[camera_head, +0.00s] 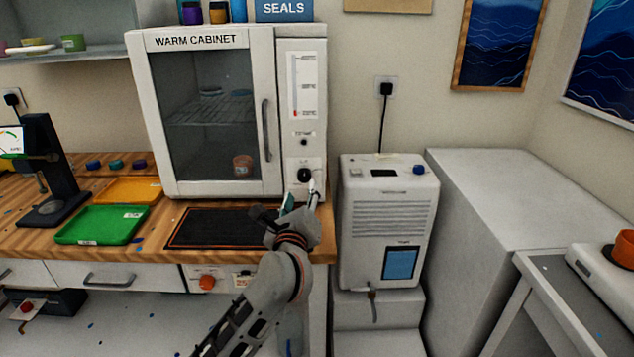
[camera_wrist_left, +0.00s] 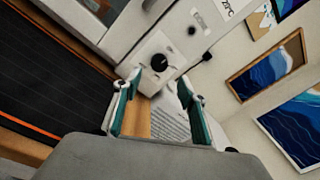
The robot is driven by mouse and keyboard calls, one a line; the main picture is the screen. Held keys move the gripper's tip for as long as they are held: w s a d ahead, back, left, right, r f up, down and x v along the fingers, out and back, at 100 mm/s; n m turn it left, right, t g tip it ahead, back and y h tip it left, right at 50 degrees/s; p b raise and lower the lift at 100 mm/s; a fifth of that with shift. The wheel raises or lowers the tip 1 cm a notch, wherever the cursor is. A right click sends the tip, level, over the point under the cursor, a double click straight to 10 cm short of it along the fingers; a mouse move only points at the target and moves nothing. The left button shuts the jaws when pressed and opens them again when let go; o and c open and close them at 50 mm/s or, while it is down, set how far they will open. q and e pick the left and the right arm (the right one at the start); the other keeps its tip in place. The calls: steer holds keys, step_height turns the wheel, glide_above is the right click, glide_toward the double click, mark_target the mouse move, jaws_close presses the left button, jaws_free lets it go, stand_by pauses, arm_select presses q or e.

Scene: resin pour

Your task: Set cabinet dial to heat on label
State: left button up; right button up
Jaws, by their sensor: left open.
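The warm cabinet (camera_head: 262,150) stands at the back of the wooden bench, its glass door closed. Its black round dial (camera_head: 304,175) is low on the right-hand control panel; the wrist view shows it too (camera_wrist_left: 159,62). The dial's label is too small to read. My left gripper (camera_head: 300,198) is open and empty just below and in front of the dial. In the wrist view the gripper (camera_wrist_left: 158,88) has its teal-padded fingers spread, with the dial beyond the fingertips, apart from them. My right gripper is not seen.
A dark mat (camera_head: 210,229) with an orange edge lies on the bench before the cabinet. A green tray (camera_head: 100,224) is further left. A white dehumidifier-like unit (camera_head: 388,215) stands right of the bench. A small jar (camera_head: 242,165) is inside the cabinet.

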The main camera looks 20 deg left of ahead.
mark_target(304, 177)
arm_select(q)
steer(key=w, duration=0.2)
steer(key=w+a, duration=0.1)
steer(key=w, duration=0.4)
steer(key=shift+a, duration=0.4)
steer(key=c, duration=1.1)
